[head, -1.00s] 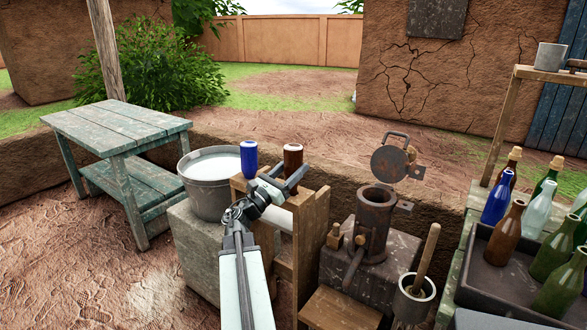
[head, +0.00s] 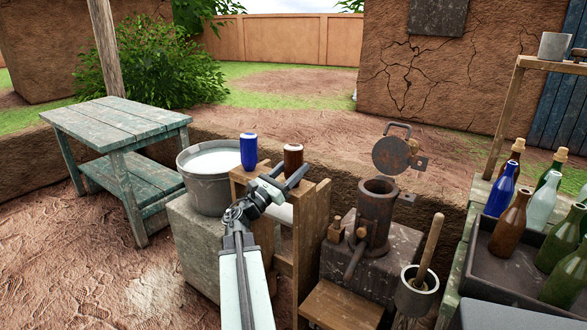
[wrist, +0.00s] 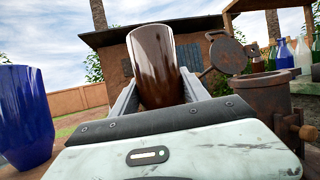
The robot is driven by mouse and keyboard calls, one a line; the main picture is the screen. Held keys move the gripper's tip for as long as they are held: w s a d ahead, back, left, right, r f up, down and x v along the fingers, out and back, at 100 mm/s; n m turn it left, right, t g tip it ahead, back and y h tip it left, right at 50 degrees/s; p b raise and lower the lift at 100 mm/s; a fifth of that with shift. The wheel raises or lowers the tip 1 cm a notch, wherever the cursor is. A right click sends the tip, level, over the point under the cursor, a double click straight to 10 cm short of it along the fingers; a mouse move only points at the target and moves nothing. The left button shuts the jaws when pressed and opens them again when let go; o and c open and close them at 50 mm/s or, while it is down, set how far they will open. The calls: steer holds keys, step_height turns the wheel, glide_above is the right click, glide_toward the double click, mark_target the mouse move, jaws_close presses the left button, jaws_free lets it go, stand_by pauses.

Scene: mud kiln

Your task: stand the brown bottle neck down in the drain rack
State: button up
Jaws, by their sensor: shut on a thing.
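The brown bottle (head: 293,155) is base up between the jaws of my gripper (head: 286,174), at the top of the wooden drain rack (head: 313,215). In the wrist view the brown bottle (wrist: 155,62) stands base up, slightly tilted in the picture, with a finger on each side. My gripper (wrist: 160,92) is shut on it. The neck is hidden behind the gripper, so I cannot tell whether it is in a rack hole. A blue bottle (head: 249,151) stands base up at the rack's left end; it also shows in the wrist view (wrist: 25,115).
A grey bucket of whitish liquid (head: 207,175) stands behind the rack to the left. A rusty metal pot with a raised lid (head: 375,215) is to the right. A green table (head: 115,120) stands at left.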

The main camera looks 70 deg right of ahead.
steer(key=o, duration=1.6)
steer(key=b+v, duration=0.3)
steer(key=v, duration=0.4)
steer(key=shift+w+a+f, duration=0.1)
steer(key=shift+a+f, duration=0.05)
steer(key=shift+f, duration=0.05)
steer(key=shift+w+a, duration=0.15)
steer(key=shift+a, duration=0.05)
